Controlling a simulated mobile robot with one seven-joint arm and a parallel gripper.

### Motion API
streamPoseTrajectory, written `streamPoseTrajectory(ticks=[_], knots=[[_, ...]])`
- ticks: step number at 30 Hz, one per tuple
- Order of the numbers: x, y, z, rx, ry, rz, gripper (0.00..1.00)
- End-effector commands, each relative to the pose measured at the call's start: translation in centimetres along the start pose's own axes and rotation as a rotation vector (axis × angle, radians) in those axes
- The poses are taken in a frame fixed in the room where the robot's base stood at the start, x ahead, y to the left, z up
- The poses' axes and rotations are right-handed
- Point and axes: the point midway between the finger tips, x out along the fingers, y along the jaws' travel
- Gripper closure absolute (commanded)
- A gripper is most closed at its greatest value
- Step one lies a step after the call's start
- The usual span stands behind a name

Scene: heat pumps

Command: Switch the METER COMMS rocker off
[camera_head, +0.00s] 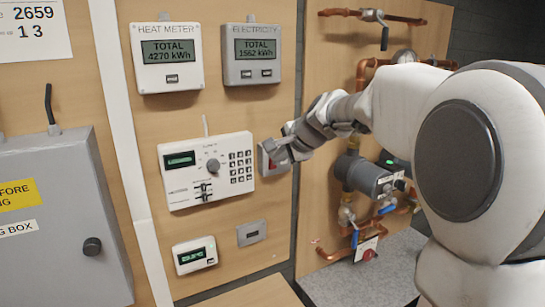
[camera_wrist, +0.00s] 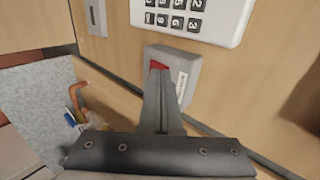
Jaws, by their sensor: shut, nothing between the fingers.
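A grey switch box with a red rocker (camera_wrist: 158,65) is on the wooden panel, and a white label on it is too small to read. The same box (camera_head: 263,168) shows in the head view, right of the white keypad controller and partly hidden behind my gripper. My gripper (camera_head: 272,147) is shut and empty, its fingers pointing at the box. In the wrist view my gripper (camera_wrist: 158,78) has its fingertips over the lower part of the red rocker. I cannot tell whether they touch it. The rocker's position is unclear.
The white keypad controller (camera_head: 182,182) is close on the left. A grey slotted plate (camera_head: 251,233) and a small white display unit (camera_head: 194,255) are below. Heat meter (camera_head: 167,58) and electricity meter (camera_head: 251,54) hang above. Copper pipes and a pump (camera_head: 365,178) are on the right.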

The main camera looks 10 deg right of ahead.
Motion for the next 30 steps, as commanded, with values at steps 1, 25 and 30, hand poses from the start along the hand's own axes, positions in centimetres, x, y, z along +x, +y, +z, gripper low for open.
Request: streamPoseTrajectory(ticks=[1,25,30], knots=[[0.0,0.0,0.0,0.0,0.0,0.0,1.0],[0.2,-1.8,0.0,0.0,0.0,-0.002,1.0],[-0.4,-2.5,0.0,-0.001,0.0,-0.004,1.0]])
